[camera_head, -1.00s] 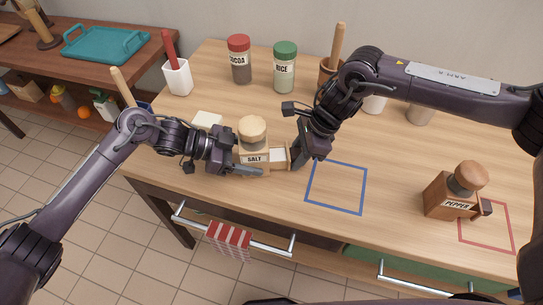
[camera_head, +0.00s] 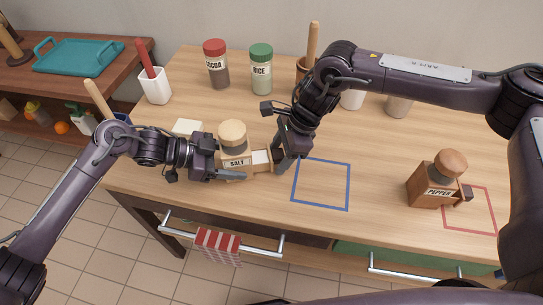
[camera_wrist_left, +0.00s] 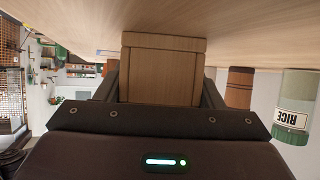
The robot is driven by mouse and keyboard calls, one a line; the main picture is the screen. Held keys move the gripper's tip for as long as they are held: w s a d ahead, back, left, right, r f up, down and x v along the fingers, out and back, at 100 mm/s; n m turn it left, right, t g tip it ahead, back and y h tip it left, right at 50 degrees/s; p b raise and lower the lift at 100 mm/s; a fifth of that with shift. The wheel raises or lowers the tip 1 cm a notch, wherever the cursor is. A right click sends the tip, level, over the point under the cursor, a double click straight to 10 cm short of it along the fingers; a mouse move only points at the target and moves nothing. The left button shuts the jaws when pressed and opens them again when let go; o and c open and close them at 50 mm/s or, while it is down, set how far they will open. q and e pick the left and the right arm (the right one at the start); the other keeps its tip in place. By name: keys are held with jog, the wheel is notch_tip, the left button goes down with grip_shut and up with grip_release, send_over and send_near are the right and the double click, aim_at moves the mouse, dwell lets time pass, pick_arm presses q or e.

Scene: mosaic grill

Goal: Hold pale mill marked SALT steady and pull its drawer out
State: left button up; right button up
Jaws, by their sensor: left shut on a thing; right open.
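The pale mill marked SALT (camera_head: 236,164) stands upright near the table's front edge, with a round wooden top. My left gripper (camera_head: 224,172) is shut on its body from the left; in the left wrist view the mill's plain wooden body (camera_wrist_left: 162,70) sits between the fingers. Its drawer (camera_head: 261,158) sticks out on the right side, showing a white inside. My right gripper (camera_head: 281,162) is open at the drawer's outer end, which it partly hides; I cannot tell whether they touch.
A blue outlined square (camera_head: 321,184) lies bare to the right. A dark mill marked PEPPER (camera_head: 432,186) stands beside a red outlined square (camera_head: 470,211). The COCOA jar (camera_head: 217,66), the RICE jar (camera_head: 261,72) and a white utensil holder (camera_head: 155,89) stand behind.

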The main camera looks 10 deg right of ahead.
aim_at(271, 153)
pick_arm(q)
jog(key=shift+f, duration=0.1)
pick_arm(e)
jog(key=shift+r, duration=3.25)
pick_arm(q)
jog(key=o, duration=1.2)
jog(key=shift+o, duration=0.2)
jog(key=v, duration=1.2)
